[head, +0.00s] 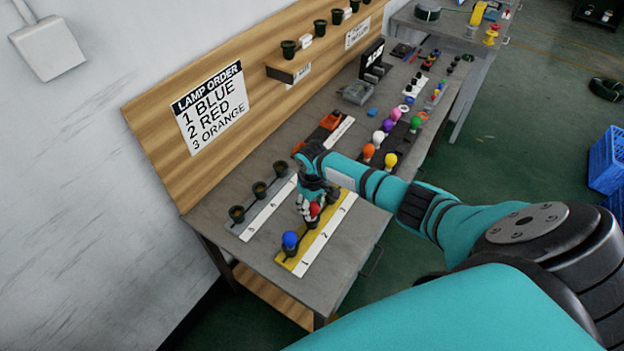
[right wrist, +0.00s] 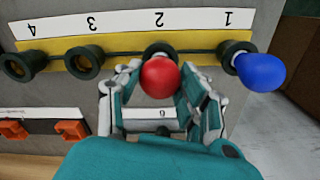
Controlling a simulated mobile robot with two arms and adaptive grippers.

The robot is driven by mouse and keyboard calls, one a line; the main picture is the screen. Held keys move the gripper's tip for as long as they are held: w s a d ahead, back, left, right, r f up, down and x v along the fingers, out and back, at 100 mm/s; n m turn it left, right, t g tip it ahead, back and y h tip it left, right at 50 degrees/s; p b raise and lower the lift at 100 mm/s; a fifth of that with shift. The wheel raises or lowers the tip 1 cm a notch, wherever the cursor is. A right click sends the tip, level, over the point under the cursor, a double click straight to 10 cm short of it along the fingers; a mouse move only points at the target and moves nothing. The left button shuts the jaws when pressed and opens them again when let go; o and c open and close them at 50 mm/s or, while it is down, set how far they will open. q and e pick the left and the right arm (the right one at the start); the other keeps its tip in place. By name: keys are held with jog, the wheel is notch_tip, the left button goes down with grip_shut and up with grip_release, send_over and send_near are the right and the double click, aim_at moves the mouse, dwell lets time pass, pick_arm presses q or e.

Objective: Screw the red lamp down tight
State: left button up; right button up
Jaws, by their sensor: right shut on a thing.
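The red lamp (head: 315,210) is at the second socket of the yellow strip (head: 291,265). In the right wrist view the red lamp (right wrist: 160,76) is between the two fingers of my right gripper (right wrist: 160,88). This gripper (head: 312,206) is shut on it, above the dark socket (right wrist: 158,50) by the number 2. The fingers and bulb hide most of the join, so I cannot tell how deep the lamp sits. The blue lamp (head: 290,239) stands in the socket by the number 1; it also shows in the right wrist view (right wrist: 261,72). My left gripper is not in view.
Empty sockets 3 (right wrist: 84,61) and 4 (right wrist: 22,64) are on the same strip. A second strip with several empty sockets (head: 259,190) lies nearer the wooden back panel. Loose coloured lamps (head: 369,151) stand farther along the bench. A lamp order sign (head: 211,107) reads blue, red, orange.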

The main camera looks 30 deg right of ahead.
jog(key=m, duration=0.2)
jog(key=shift+m, duration=0.3)
jog(key=shift+a+m, duration=0.1)
jog(key=shift+m, duration=0.7)
jog(key=m, duration=0.3)
jog(key=o, duration=1.1)
